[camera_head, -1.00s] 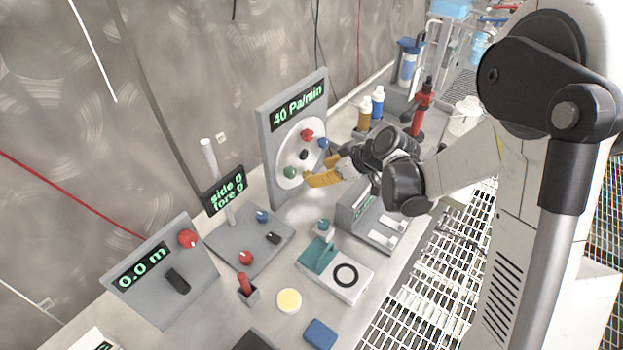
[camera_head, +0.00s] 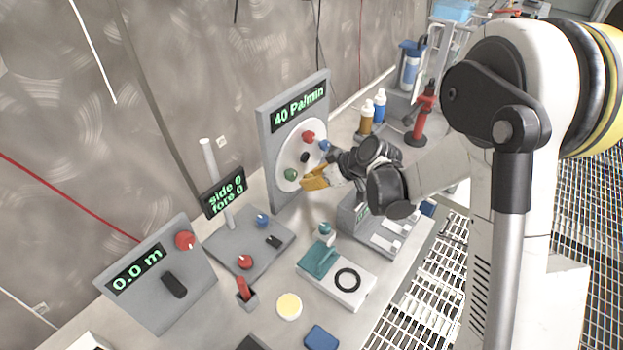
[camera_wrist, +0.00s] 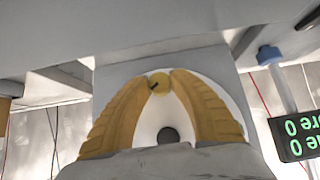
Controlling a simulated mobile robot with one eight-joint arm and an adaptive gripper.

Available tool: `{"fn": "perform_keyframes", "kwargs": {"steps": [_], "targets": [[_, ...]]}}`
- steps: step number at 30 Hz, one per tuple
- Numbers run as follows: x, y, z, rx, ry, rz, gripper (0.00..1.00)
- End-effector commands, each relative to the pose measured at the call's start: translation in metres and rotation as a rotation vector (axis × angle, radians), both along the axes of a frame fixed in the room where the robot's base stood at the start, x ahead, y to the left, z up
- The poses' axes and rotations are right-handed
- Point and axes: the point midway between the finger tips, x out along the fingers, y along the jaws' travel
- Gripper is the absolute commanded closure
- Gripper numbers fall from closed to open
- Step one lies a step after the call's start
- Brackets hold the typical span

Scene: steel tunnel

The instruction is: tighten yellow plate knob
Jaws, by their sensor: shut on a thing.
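The white round plate (camera_head: 317,136) is on an upright grey panel (camera_head: 268,150) whose display reads "40 Pa/min". It bears a red knob (camera_head: 308,137), a blue knob (camera_head: 324,145), a green knob (camera_head: 291,175) and a black centre knob (camera_head: 305,158). My gripper (camera_head: 303,182) is at the plate's lower edge. Its orange fingers hide the yellow knob in the head view. In the wrist view the yellow knob (camera_wrist: 159,84), with a dark mark, sits between the fingertips of my gripper (camera_wrist: 160,79), which is shut on it. The plate (camera_wrist: 145,128) shows behind the fingers.
A grey box with white switches (camera_head: 385,238) stands right of the panel, below my wrist. A teal-and-white device (camera_head: 335,280) lies in front. A "side 0 fore 0" display (camera_head: 223,193) stands left. Bottles (camera_head: 379,106) and a red tool (camera_head: 421,115) stand behind.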

Motion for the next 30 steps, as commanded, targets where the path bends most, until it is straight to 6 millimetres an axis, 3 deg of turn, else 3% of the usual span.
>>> {"fn": "perform_keyframes", "kwargs": {"steps": [9,20,21,22,30], "targets": [[0.0025,-0.0016,-0.0028,0.217,0.279,-0.001,1.00],[0.0015,-0.0011,-0.0008,0.245,0.317,0.001,1.00],[0.0014,-0.0010,-0.0008,0.245,0.317,0.001,0.61],[0.0014,-0.0010,-0.0008,0.245,0.317,0.001,0.52],[0.0015,-0.0011,-0.0006,0.244,0.316,0.001,0.50]]}}
